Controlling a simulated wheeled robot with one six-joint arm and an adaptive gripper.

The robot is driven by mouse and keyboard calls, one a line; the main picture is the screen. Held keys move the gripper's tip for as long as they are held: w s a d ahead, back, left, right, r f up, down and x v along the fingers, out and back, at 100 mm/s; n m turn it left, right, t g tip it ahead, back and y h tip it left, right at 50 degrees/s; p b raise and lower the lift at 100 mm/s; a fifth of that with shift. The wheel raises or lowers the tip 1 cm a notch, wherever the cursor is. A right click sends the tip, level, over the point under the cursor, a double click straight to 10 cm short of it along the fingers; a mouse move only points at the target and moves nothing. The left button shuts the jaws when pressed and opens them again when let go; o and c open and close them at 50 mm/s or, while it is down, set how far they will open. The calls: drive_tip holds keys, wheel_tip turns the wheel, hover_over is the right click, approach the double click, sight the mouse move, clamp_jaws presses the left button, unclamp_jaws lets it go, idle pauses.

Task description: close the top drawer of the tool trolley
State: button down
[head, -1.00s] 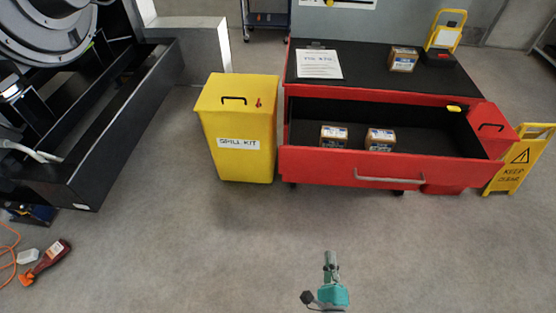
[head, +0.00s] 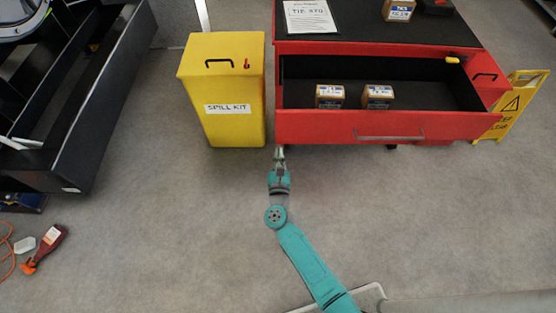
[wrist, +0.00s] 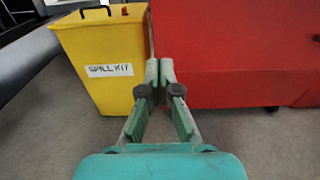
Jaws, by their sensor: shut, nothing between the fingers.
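The red tool trolley (head: 400,44) stands at the upper right in the head view. Its top drawer (head: 300,128) is pulled out toward me, with a grey bar handle (head: 388,137) on its front. Two small cardboard boxes, one on the left (head: 329,96) and one on the right (head: 377,97), stand in the drawer. My gripper (head: 279,150) is shut and empty, near the left end of the drawer front and left of the handle. In the wrist view the closed fingertips (wrist: 160,65) appear in front of the trolley's red left edge (wrist: 215,60); I cannot tell whether they touch it.
A yellow spill kit bin (head: 225,90) stands close left of my gripper. A yellow floor sign (head: 517,105) stands right of the trolley. A black frame (head: 95,130) is at the left; a red bottle (head: 46,246) lies on the floor. The floor before the drawer is clear.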

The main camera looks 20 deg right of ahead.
sight(279, 128)
drive_tip(key=x, duration=0.9)
drive_tip(key=shift+w, duration=0.1)
